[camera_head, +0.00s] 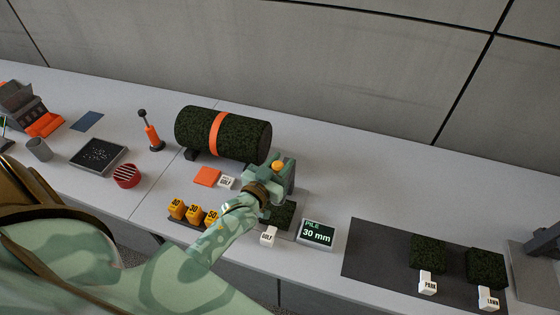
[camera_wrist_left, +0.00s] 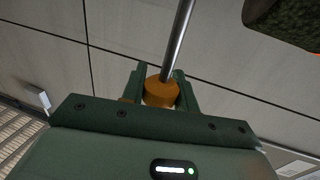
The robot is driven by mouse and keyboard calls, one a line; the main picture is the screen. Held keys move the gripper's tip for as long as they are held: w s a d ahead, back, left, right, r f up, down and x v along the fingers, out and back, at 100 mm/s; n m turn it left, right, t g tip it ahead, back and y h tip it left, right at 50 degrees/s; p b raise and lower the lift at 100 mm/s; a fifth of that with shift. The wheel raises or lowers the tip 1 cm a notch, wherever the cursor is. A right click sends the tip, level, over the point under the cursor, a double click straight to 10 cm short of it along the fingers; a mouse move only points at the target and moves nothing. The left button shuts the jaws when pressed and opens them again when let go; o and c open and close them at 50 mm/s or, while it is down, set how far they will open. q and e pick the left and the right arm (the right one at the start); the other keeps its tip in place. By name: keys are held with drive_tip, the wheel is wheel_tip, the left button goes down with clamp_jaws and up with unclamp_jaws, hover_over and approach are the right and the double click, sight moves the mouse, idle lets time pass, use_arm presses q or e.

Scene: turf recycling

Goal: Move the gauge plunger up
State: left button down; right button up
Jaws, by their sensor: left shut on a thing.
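The gauge plunger shows as an orange knob (camera_head: 278,166) in the head view, at my left gripper (camera_head: 279,172). In the left wrist view the orange knob (camera_wrist_left: 160,91) sits between the two fingers of my left gripper (camera_wrist_left: 160,88), which is shut on it. A thin metal rod (camera_wrist_left: 178,40) runs from the knob. The gauge display (camera_head: 317,233) reads "PILE 30 mm". A dark turf sample (camera_head: 283,216) lies below the gripper, partly hidden by my arm. My right gripper is not in view.
A turf roll with an orange band (camera_head: 216,133) lies behind my left gripper. A dark mat (camera_head: 375,252) at right bears two turf pieces and the PARK and LAWN blocks.

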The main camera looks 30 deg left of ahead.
use_arm(q)
drive_tip(key=shift+w+r, duration=0.1)
drive_tip(key=shift+r, duration=0.15)
drive_tip(key=c, duration=1.1)
unclamp_jaws()
drive_tip(key=shift+o, duration=0.2)
drive_tip(key=shift+f, duration=0.1)
drive_tip(key=shift+s, duration=0.45)
drive_tip(key=s, duration=1.5)
drive_tip(key=shift+s+b, duration=0.3)
drive_tip(key=shift+d, duration=0.1)
